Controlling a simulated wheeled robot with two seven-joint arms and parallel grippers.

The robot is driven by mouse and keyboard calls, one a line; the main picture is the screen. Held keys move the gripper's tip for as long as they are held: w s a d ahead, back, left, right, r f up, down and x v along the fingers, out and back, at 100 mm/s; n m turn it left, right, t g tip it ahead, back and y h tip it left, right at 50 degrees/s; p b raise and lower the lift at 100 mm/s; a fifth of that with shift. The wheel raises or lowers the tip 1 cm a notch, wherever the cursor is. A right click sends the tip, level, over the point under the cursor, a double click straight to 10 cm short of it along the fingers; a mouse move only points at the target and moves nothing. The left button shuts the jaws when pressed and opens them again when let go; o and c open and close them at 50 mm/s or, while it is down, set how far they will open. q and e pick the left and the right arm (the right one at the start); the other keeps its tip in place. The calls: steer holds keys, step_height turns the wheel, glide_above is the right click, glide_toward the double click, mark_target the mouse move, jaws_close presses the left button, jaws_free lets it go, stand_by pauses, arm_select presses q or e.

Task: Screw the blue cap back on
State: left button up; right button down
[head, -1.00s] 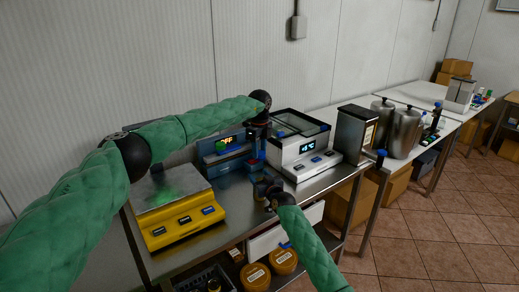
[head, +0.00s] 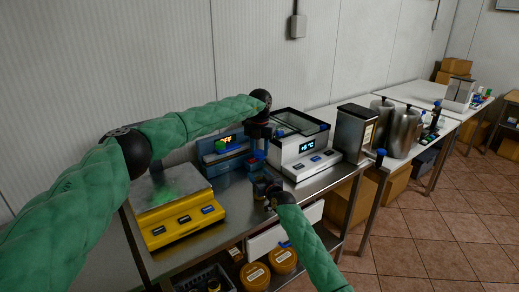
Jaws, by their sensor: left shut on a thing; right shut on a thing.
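My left gripper (head: 259,146) points down over the steel bench and is shut on a small blue cap (head: 259,155), seen just under its fingers. My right gripper (head: 266,186) is lower and nearer, close below the left one. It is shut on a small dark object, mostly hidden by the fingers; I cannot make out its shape. Whether the cap touches what the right gripper holds cannot be told at this size.
A yellow scale (head: 178,222) stands at the left of the bench. Behind the grippers is a blue device (head: 222,150) with a lit display and a green item. A white device (head: 308,160) and a dark-sided dispenser (head: 352,135) stand right. Tubs (head: 256,275) sit on the shelf below.

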arm_select(q)
steer(key=m, duration=0.5)
steer(key=shift+m, duration=0.4)
steer(key=m, duration=1.6)
steer(key=shift+s+m, duration=0.1)
steer(key=shift+m, duration=0.2)
steer(key=m, duration=0.6)
steer(key=shift+m, duration=0.4)
steer(key=m, duration=0.4)
steer(key=shift+s+a, duration=0.1)
steer(key=m, duration=0.4)
steer(key=o, duration=0.9)
